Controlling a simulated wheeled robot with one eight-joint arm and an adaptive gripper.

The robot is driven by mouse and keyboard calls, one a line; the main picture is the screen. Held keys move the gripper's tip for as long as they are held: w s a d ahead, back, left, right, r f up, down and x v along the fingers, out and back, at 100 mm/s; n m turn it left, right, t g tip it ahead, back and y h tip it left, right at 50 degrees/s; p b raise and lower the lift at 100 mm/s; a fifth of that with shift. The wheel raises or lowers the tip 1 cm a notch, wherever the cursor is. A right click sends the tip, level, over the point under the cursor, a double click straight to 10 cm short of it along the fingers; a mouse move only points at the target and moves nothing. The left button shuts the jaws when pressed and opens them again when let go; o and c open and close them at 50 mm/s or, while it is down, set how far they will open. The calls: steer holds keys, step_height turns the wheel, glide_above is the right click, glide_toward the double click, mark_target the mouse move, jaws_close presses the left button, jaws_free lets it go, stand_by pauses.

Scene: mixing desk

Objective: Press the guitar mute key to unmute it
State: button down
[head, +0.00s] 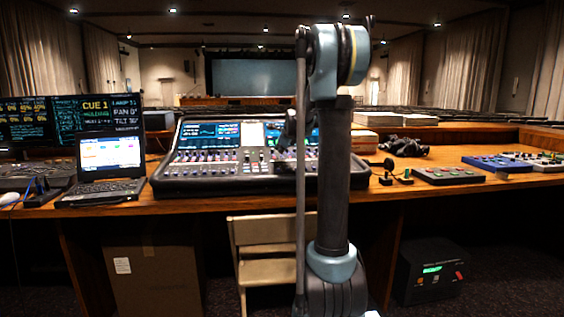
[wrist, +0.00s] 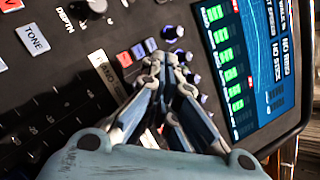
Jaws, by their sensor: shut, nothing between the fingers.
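The mixing desk (head: 235,184) stands on the wooden table, with rows of small keys, faders and lit screens. In the wrist view, my gripper (wrist: 170,62) is shut and empty, its fingertips close over a row of small keys and dark knobs. A red key (wrist: 125,59) and a blue key (wrist: 138,51) lie just left of the fingertips. A pale label strip (wrist: 104,68) sits beside them, too tilted to read. I cannot tell which key is the guitar mute; the fingers hide part of the panel. Contact with a key cannot be told.
A lit screen (wrist: 245,60) is right of the fingers. A white TONE key (wrist: 32,39) is at upper left. A laptop (head: 105,165) stands left of the desk; a button box (head: 448,175) and blue pedal (head: 497,164) lie right. My arm blocks the desk's right part.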

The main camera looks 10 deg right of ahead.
steer(key=shift+s+r, duration=0.15)
steer(key=shift+r, duration=1)
steer(key=shift+s+r, duration=0.1)
steer(key=shift+r, duration=1)
steer(key=n+g, duration=0.2)
steer(key=n, duration=0.4)
glide_toward(281, 160)
steer(key=s+a, duration=0.1)
steer(key=s, duration=0.3)
steer(key=s+a, duration=0.1)
steer(key=s, duration=0.1)
steer(key=shift+s+a, duration=0.3)
steer(key=s+f+n+g, duration=0.2)
steer(key=s+f+n, duration=0.4)
steer(key=s, duration=0.8)
steer(key=s+d+f+n+g+h, duration=0.1)
steer(key=s+f+n, duration=0.5)
steer(key=s, duration=0.8)
steer(key=s+d+f+n+g+h, duration=0.1)
steer(key=s+f+n+g, duration=0.2)
steer(key=s+f+n, duration=0.3)
steer(key=s+f, duration=0.5)
steer(key=s, duration=0.3)
steer(key=shift+s+f+n, duration=0.15)
steer(key=shift+s+n, duration=0.15)
steer(key=shift+n, duration=0.1)
steer(key=shift+w+f, duration=0.2)
steer(key=shift+w, duration=0.3)
